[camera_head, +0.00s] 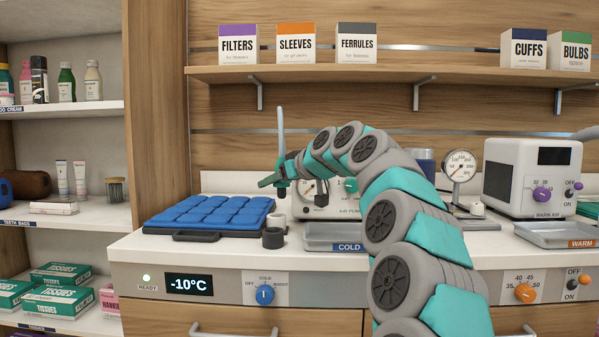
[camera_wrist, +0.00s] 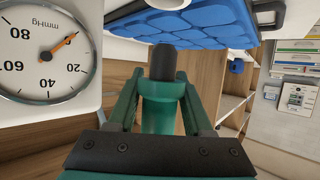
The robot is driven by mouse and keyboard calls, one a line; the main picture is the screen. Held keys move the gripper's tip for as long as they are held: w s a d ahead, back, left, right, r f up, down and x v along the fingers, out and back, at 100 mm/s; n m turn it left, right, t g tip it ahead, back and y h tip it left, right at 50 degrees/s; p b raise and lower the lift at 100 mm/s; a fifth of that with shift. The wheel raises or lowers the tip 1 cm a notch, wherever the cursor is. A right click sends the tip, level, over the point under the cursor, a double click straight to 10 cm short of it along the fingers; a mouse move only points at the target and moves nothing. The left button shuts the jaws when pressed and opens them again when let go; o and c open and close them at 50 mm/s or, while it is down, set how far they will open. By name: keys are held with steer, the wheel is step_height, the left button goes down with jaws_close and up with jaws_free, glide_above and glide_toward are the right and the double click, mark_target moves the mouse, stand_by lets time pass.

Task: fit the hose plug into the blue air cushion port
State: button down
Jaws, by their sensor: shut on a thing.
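The blue air cushion (camera_head: 212,212) lies on a dark tray with a handle at the left of the counter, and fills the top of the wrist view (camera_wrist: 190,22). My gripper (camera_head: 281,178) is shut on the hose plug, above the counter and to the right of the cushion's back edge. In the wrist view the plug (camera_wrist: 163,105) is a teal body with a dark end (camera_wrist: 162,62), between the two fingers. A pale translucent hose (camera_head: 281,130) rises upright from the gripper. The plug is apart from the cushion. I cannot make out which part is the cushion's port.
A pale ring (camera_head: 276,220) and a dark cup (camera_head: 272,238) stand right of the cushion. The air pump with its gauge (camera_head: 309,190) is behind my gripper. A metal tray (camera_head: 335,232) marked COLD lies to the right. The shelf (camera_head: 370,74) hangs above.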

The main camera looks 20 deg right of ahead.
steer(key=shift+w+a+r, duration=0.15)
steer(key=shift+w+a, duration=0.25)
steer(key=shift+w, duration=0.3)
steer(key=shift+w+a+f+b, duration=0.1)
steer(key=shift+f+b, duration=0.15)
steer(key=shift+f, duration=0.45)
steer(key=shift+w+d+f+b, duration=0.15)
steer(key=shift+f+b, duration=0.1)
steer(key=shift+f, duration=0.4)
steer(key=shift+w+a+f+b, duration=0.15)
steer(key=shift+f+b, duration=0.1)
steer(key=shift+f, duration=0.45)
steer(key=shift+f+b, duration=1.55)
steer(key=shift+f, duration=0.3)
steer(key=shift+c, duration=1.2)
jaws_free()
steer(key=shift+f, duration=0.1)
steer(key=shift+s, duration=0.15)
steer(key=b+v, duration=0.1)
steer(key=v, duration=0.7)
